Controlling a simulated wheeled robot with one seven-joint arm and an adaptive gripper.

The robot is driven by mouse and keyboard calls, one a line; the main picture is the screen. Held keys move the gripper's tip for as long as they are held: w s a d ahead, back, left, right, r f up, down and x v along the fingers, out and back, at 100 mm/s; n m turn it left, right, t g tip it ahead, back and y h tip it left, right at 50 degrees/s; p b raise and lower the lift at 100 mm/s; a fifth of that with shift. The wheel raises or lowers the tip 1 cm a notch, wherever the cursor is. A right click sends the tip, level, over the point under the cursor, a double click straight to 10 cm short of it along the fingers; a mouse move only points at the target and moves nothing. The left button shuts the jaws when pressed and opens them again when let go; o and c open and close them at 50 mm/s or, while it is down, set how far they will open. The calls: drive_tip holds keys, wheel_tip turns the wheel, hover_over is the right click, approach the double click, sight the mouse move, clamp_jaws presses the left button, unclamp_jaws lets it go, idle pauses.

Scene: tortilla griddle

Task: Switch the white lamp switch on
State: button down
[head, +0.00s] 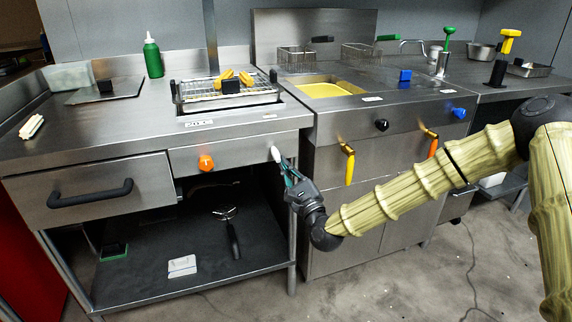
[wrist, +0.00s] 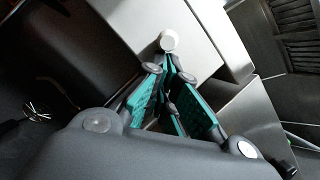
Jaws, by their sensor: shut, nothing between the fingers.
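The white lamp switch (head: 275,153) is a small round knob on the right end of the steel front panel of the left counter. In the wrist view the white switch (wrist: 169,41) shows just beyond the fingertips. My gripper (head: 284,163) is shut and empty, reaching in from the right with its tips at the switch. In the wrist view my gripper (wrist: 164,65) has its teal-padded fingers together at the tips, just short of or against the switch; I cannot tell whether they touch.
An orange knob (head: 206,163) sits left on the same panel, beside a drawer with a black handle (head: 90,194). The lower shelf (head: 150,270) holds a whisk-like tool (head: 233,235).

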drive_tip(key=shift+r+p, duration=0.25)
drive_tip(key=shift+p, duration=0.15)
drive_tip(key=g+p, duration=0.1)
drive_tip(key=p, duration=0.1)
drive_tip(key=g+h+p, duration=0.1)
drive_tip(key=shift+s+d+r+p, duration=0.15)
drive_tip(key=shift+s+r+p, duration=0.2)
drive_tip(key=shift+s+r, duration=0.05)
drive_tip(key=shift+s+r+m+g+p, duration=0.1)
drive_tip(key=shift+r+m+g+p, duration=0.3)
drive_tip(key=shift+p, duration=0.7)
drive_tip(key=g+h+p, duration=0.1)
drive_tip(key=p, duration=0.1)
drive_tip(key=shift+s+d+r+p, duration=0.15)
drive_tip(key=shift+s+r+p, duration=0.05)
drive_tip(key=shift+p, duration=0.2)
drive_tip(key=s+d+f+b, duration=0.1)
drive_tip(key=s+d+f, duration=0.1)
drive_tip(key=s+d, duration=0.4)
drive_tip(key=s, duration=0.3)
drive_tip(key=shift+s+d+g, duration=0.15)
drive_tip(key=shift+d+g, duration=0.15)
drive_tip(key=shift+d, duration=0.05)
